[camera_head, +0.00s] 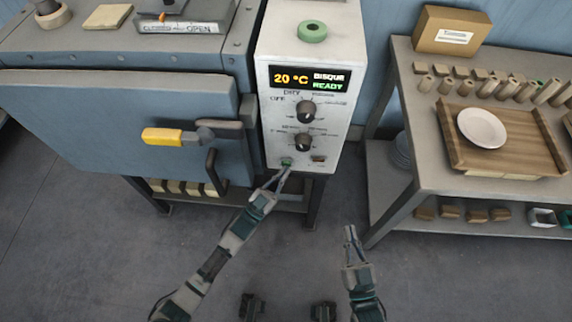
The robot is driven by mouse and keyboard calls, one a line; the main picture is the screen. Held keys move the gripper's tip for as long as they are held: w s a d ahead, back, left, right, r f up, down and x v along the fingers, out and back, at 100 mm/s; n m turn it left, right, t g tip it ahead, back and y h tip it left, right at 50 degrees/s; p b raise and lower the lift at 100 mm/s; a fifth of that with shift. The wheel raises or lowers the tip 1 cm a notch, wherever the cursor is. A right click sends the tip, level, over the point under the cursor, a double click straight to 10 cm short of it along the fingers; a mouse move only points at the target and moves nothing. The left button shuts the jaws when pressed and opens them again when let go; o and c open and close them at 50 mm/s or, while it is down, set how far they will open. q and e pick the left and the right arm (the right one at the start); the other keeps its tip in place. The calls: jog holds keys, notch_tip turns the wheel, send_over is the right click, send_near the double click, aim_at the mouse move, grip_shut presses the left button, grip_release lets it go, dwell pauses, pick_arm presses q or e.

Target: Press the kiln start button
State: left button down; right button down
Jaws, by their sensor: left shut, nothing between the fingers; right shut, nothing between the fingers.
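The kiln's control box (278,49) stands upright right of the kiln door, with a lit display (307,80) reading 20 °C, BISQUE, READY. Below it are two black knobs (305,111). A small green button (286,162) sits low on the panel's left side. My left gripper (284,172) is shut and empty, its tips at or just below the green button; I cannot tell whether they touch it. My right gripper (350,232) is shut and empty, over the floor between the kiln and the table.
The kiln door (80,110) with a yellow-gripped handle (162,137) is at the left and looks closed. At the right, a table (412,70) carries a wooden tray (480,160) with a white plate (482,128). The floor around my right gripper is clear.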

pick_arm(q)
jog(key=shift+w, duration=0.25)
pick_arm(e)
jog(key=shift+f, duration=0.15)
dwell(0.4)
pick_arm(q)
jog(key=shift+s+p, duration=0.4)
jog(key=shift+s, duration=0.5)
pick_arm(e)
jog(key=shift+r, duration=0.7)
